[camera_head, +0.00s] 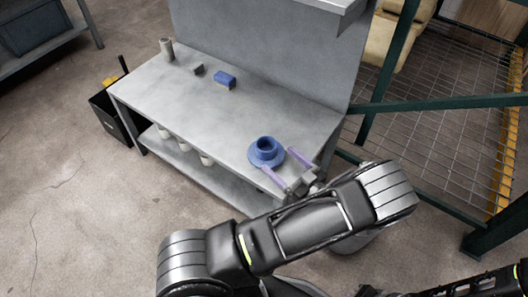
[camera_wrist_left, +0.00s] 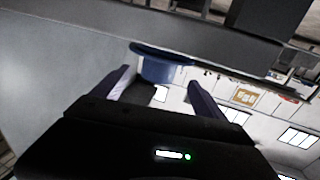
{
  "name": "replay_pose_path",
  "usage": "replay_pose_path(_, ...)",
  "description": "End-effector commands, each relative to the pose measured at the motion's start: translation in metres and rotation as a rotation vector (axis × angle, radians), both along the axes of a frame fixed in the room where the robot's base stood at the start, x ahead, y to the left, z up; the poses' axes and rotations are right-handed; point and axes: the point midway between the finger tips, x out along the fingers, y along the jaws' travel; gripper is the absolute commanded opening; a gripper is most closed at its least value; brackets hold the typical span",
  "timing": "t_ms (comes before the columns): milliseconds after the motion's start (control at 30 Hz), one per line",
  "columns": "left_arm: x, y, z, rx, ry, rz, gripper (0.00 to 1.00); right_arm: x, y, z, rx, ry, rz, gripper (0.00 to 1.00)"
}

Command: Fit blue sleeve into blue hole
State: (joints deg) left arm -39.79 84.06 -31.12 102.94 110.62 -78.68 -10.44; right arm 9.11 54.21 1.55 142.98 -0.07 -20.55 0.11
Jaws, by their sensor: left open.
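A blue round piece (camera_head: 265,157) stands on the near right part of the grey workbench. It has a wide flange at the bottom and a raised ring with a dark opening on top. Whether this is one piece or a sleeve over a hole, I cannot tell. My left gripper (camera_head: 278,161) is open, its two purple fingers on either side of the near edge of the blue piece. In the left wrist view the blue piece (camera_wrist_left: 160,68) shows between and just beyond the open fingertips (camera_wrist_left: 159,77). Contact is not clear. My right gripper is not in view.
On the workbench (camera_head: 215,125), a blue block (camera_head: 225,79), a small dark block (camera_head: 198,69) and a grey cylinder (camera_head: 167,50) stand farther left. Several pale cups sit on the lower shelf (camera_head: 210,170). A back panel (camera_head: 265,45) rises behind. The middle of the top is clear.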

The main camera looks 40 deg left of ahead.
Motion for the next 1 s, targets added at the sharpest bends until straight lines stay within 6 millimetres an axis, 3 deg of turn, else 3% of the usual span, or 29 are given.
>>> replay_pose_path(300, 0.005, 0.024, 0.000, 0.001, 0.002, 0.001, 0.83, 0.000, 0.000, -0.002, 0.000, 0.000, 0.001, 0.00)
replay_pose_path(667, 0.006, 0.028, 0.000, -0.001, 0.001, 0.000, 0.83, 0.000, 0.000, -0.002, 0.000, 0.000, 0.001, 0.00)
replay_pose_path(1000, 0.017, 0.069, 0.002, 0.002, 0.001, 0.000, 0.83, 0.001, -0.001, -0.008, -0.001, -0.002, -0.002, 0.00)
